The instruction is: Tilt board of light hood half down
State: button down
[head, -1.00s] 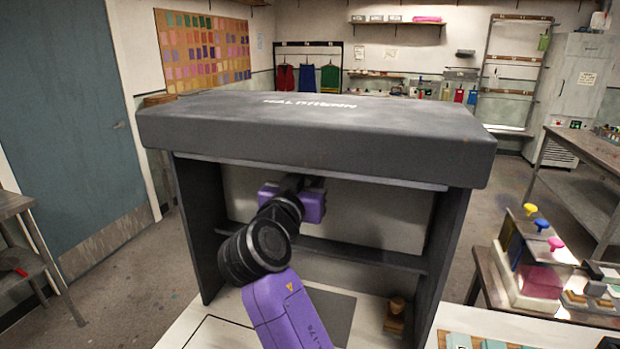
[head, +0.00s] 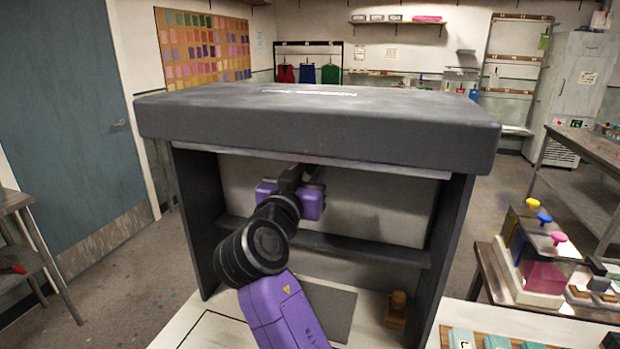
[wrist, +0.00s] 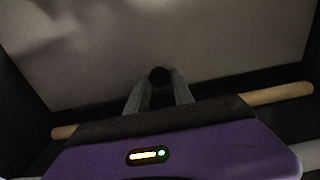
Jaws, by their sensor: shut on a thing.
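The light hood (head: 320,130) is a dark grey box with a thick top and an open front. Its pale grey board (head: 375,205) shows inside, behind the arm, and fills the upper part of the wrist view (wrist: 230,45). My gripper (wrist: 159,80) reaches under the top of the hood. In the wrist view its two fingers are closed around a small dark round knob (wrist: 159,76) in front of the board. In the head view the fingertips are hidden under the hood's top edge.
A dark crossbar (head: 365,248) runs between the hood's side walls. A wooden block (head: 396,309) stands inside at the lower right. Side benches (head: 20,200) flank the hood, with coloured-knob containers (head: 543,265) at right. Open floor lies beyond.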

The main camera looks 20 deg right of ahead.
jog(key=shift+s+a+f+t+h+b, duration=0.3)
jog(key=shift+s+a+f+t+b, duration=0.25)
jog(key=shift+b, duration=1.35)
jog(key=shift+s+a+f+t+h+b, duration=0.35)
jog(key=shift+s+b, duration=0.35)
jog(key=shift+b, duration=1.2)
jog(key=shift+s+a+b, duration=0.2)
jog(key=shift+s+b, duration=0.05)
jog(key=shift+b, duration=0.25)
jog(key=shift+r, duration=0.1)
jog(key=c, duration=1.1)
grip_release()
